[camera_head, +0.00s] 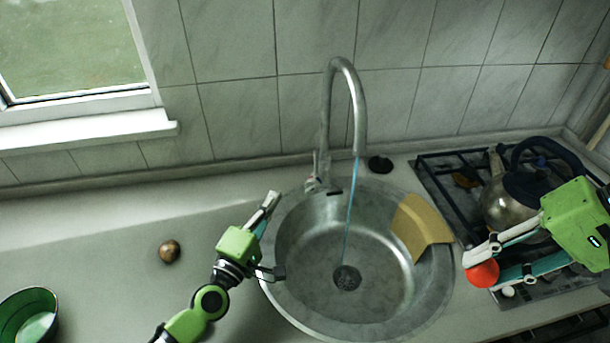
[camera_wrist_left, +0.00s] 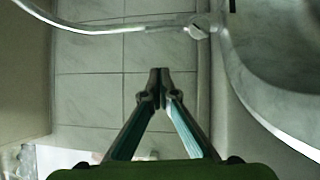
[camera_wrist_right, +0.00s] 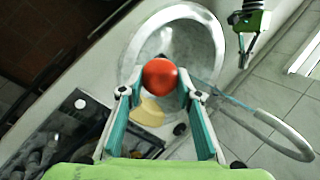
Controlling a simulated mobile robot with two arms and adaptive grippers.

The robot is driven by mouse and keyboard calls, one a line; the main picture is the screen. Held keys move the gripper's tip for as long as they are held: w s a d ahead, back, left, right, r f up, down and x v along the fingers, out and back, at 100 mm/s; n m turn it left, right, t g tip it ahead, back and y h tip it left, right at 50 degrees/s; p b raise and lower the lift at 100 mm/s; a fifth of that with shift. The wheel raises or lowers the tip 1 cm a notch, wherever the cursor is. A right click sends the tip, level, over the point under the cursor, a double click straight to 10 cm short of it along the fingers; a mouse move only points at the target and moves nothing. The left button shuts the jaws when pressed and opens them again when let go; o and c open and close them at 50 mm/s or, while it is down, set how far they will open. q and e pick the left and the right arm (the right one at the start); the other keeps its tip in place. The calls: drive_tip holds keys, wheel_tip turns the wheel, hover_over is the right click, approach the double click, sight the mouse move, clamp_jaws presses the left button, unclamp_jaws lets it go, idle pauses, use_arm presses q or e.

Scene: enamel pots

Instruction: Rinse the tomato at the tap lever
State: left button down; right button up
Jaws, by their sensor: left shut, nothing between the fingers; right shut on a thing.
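My left gripper (camera_head: 272,199) is shut and empty, just left of the lever.
A yellow cloth or sponge (camera_head: 420,228) hangs on the sink's right rim. A kettle (camera_head: 505,205) stands on the stove at right. A small brown round thing (camera_head: 169,251) and a green bowl (camera_head: 30,318) are on the left counter. A black disc (camera_head: 379,164) lies behind the sink.

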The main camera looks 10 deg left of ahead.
drive_tip(key=shift+s+f, duration=0.1)
use_arm(q)
drive_tip(key=p, duration=0.1)
approach(316, 163)
drive_tip(key=w+a+r, duration=0.2)
drive_tip(key=w+a, duration=0.1)
drive_tip(key=w, duration=0.2)
use_arm(e)
drive_tip(key=shift+r, duration=0.55)
use_arm(q)
drive_tip(key=shift+w+d+f+p, duration=0.15)
drive_tip(key=shift+w+d, duration=0.15)
drive_tip(key=shift+d, duration=0.2)
drive_tip(key=shift+w+d+r+p, duration=0.15)
drive_tip(key=shift+w+d, duration=0.15)
drive_tip(key=shift+d, duration=0.2)
drive_tip(key=shift+w+d+f+p, duration=0.15)
drive_tip(key=shift+w+d, duration=0.1)
drive_tip(key=shift+d, duration=0.25)
use_arm(e)
drive_tip(key=shift+r, duration=0.4)
